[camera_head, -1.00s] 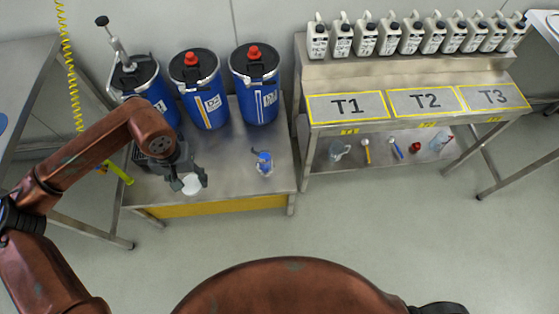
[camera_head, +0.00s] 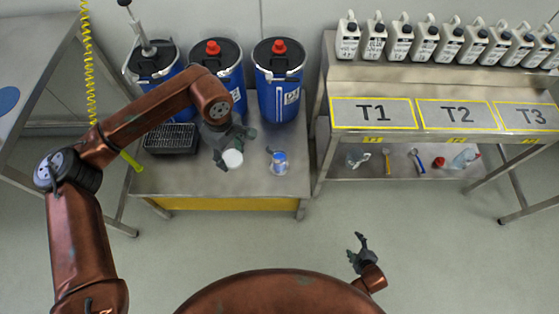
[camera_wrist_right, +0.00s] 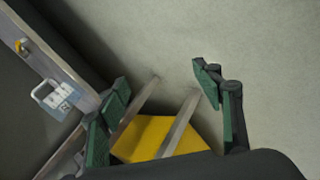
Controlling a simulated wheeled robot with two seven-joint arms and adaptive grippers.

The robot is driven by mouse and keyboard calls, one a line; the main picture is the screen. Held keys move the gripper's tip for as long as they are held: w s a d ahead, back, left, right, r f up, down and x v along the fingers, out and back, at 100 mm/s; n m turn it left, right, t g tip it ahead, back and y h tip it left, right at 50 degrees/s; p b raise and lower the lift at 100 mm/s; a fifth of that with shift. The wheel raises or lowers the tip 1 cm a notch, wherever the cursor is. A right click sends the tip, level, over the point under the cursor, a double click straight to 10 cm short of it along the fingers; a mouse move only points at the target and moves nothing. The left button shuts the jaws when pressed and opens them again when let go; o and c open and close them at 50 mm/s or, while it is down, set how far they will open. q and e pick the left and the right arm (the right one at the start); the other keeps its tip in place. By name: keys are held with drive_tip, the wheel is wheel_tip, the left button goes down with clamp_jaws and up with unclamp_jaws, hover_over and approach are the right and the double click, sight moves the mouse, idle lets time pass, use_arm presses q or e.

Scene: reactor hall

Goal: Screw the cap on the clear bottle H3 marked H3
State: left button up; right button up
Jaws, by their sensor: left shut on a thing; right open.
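My left gripper (camera_head: 228,146) is shut on a white round thing (camera_head: 232,158) and holds it over the low steel bench. I cannot tell whether it is a cap or a bottle top. A small clear bottle (camera_head: 279,163) with blue on it stands on the bench to the right of the gripper, apart from it. Its marking is too small to read. My right gripper (camera_head: 361,254) is open and empty over the floor, in front and to the right of the bench. Its open fingers show in the right wrist view (camera_wrist_right: 165,108), with nothing between them.
The low bench (camera_head: 255,187) bears blue drums, one of them here (camera_head: 278,90), and a dark tray (camera_head: 171,139). A steel table (camera_head: 322,110) at right bears several labelled white canisters, with small tools on its lower shelf (camera_head: 400,172). Open floor lies in front.

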drive_tip(key=w+a+r+n+t+y+b, duration=0.2)
drive_tip(key=w+a+r+n, duration=0.2)
drive_tip(key=w+r+n, duration=0.45)
drive_tip(key=w+a+r+n+t+y+b, duration=0.25)
drive_tip(key=w+a+r+n, duration=0.25)
drive_tip(key=w, duration=0.6)
use_arm(q)
drive_tip(key=w+d+f+n+b, duration=0.1)
drive_tip(key=w+d+f+n, duration=0.3)
drive_tip(key=n, duration=0.7)
drive_tip(key=w+d+f+n+b, duration=0.2)
drive_tip(key=w+d+f+n, duration=0.3)
drive_tip(key=w+d+n, duration=0.3)
drive_tip(key=d+n, duration=0.2)
drive_tip(key=n, duration=0.1)
drive_tip(key=shift+w+d+f, duration=0.2)
drive_tip(key=shift+w+d, duration=0.1)
use_arm(e)
drive_tip(key=w+a+r+n+g+y, duration=0.2)
drive_tip(key=w+a+r+n+y, duration=0.2)
drive_tip(key=a+r+n+y, duration=0.6)
drive_tip(key=a+r+n, duration=0.4)
drive_tip(key=r+n, duration=0.1)
drive_tip(key=n, duration=0.4)
drive_tip(key=shift+a+r+n, duration=0.15)
drive_tip(key=shift+a+n, duration=0.2)
drive_tip(key=shift+a, duration=0.05)
drive_tip(key=shift+w, duration=0.1)
